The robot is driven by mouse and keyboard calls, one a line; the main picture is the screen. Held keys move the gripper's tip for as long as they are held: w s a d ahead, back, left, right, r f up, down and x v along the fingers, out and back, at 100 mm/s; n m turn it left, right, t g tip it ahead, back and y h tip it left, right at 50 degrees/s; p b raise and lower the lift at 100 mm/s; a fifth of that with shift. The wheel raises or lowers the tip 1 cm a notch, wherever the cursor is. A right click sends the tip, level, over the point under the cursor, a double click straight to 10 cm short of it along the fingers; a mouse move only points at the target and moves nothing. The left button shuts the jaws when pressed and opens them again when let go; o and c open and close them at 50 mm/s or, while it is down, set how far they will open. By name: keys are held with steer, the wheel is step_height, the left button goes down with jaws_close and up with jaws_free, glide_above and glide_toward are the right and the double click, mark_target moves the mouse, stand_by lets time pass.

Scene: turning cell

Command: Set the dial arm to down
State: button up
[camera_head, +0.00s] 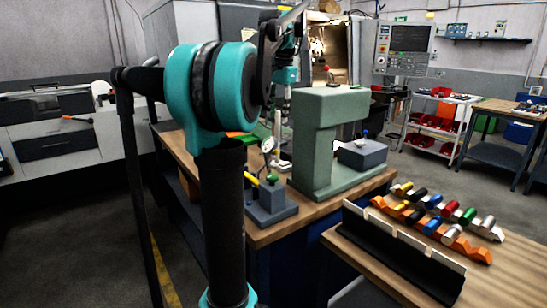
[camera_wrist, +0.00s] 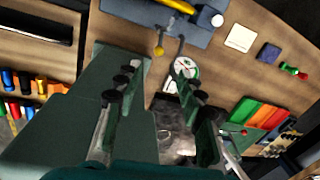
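The dial gauge (camera_head: 268,146) has a round white face. It is on a thin arm above a blue-grey block (camera_head: 270,202) on the wooden bench. In the wrist view the dial (camera_wrist: 186,67) is above the middle, with its arm running up toward the blue-grey block (camera_wrist: 145,12). A thin rod with a yellow ball (camera_wrist: 159,50) is beside it. My gripper (camera_wrist: 161,80) is open, with its fingers apart and nothing visibly held. The dial appears between and beyond the fingertips. In the head view my gripper is partly hidden, so its exact distance from the dial is unclear.
A green C-shaped stand (camera_head: 318,150) rises from the bench close to the dial; its green surface fills the left of the wrist view (camera_wrist: 60,140).

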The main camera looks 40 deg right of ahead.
mark_target(274, 156)
steer(key=f, duration=0.5)
steer(key=w+f, duration=0.1)
steer(key=f, duration=0.5)
steer(key=w+f, duration=0.1)
steer(key=f, duration=0.4)
steer(key=shift+a+f, duration=0.1)
steer(key=shift+f, duration=0.2)
jaws_close()
